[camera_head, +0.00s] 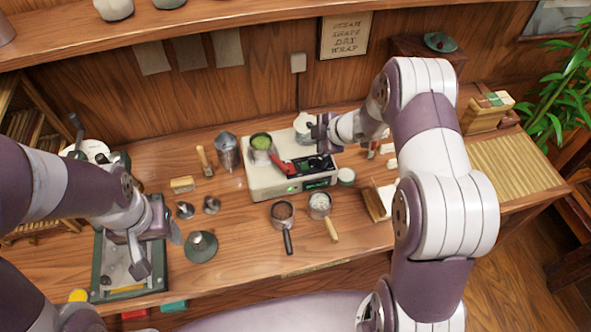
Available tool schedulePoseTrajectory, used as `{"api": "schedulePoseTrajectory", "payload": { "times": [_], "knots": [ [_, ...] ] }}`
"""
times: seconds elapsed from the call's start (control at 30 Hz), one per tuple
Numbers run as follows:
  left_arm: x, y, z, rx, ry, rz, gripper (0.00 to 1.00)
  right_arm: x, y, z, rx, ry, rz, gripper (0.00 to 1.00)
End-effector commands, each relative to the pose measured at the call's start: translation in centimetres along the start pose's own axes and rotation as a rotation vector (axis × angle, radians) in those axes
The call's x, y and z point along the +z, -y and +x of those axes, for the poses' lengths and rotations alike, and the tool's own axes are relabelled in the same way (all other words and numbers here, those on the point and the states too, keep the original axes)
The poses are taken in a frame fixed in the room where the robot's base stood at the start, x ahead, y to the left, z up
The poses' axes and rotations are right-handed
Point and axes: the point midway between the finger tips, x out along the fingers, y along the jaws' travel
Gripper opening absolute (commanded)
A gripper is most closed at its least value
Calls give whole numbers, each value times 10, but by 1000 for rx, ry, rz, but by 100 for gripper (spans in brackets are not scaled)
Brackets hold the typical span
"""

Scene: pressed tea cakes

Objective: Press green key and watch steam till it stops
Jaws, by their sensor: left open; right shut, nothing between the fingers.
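A cream steam machine (262,182) stands in the middle of the bench. A small green spot (292,190), which looks like the green key, shows on its front edge beside a dark panel with green markings (317,184). A cup with green contents (261,142) and a red-handled part (280,164) sit on top. I see no clear steam. My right gripper (322,142) is shut and empty over the machine's back right; whether it touches anything is unclear. My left gripper (156,250) is open over a dark green framed tray (101,285) at the left.
Two handled pans (282,212) (320,204) with contents lie in front of the machine. A metal jug (227,152) stands to its left, a grey-green cone (201,246) nearer the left gripper. A slatted mat (515,172) lies at right. A sign (345,36) hangs behind.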

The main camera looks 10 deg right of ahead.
Motion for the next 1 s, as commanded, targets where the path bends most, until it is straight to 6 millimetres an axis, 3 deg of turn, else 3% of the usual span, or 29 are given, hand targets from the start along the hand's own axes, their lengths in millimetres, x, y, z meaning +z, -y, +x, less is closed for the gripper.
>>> {"api": "schedulePoseTrajectory", "payload": {
  "times": [0.17,0.57,1.0],
  "knots": [
    [0,0,0,0,0,0,62,-11,2,0,-10,-51,-26,0],
    [1,0,6,0,0,0,62,-8,5,4,-8,-49,-24,0],
    [8,0,64,0,0,0,62,19,32,43,-7,-48,-23,0]
  ]
}}
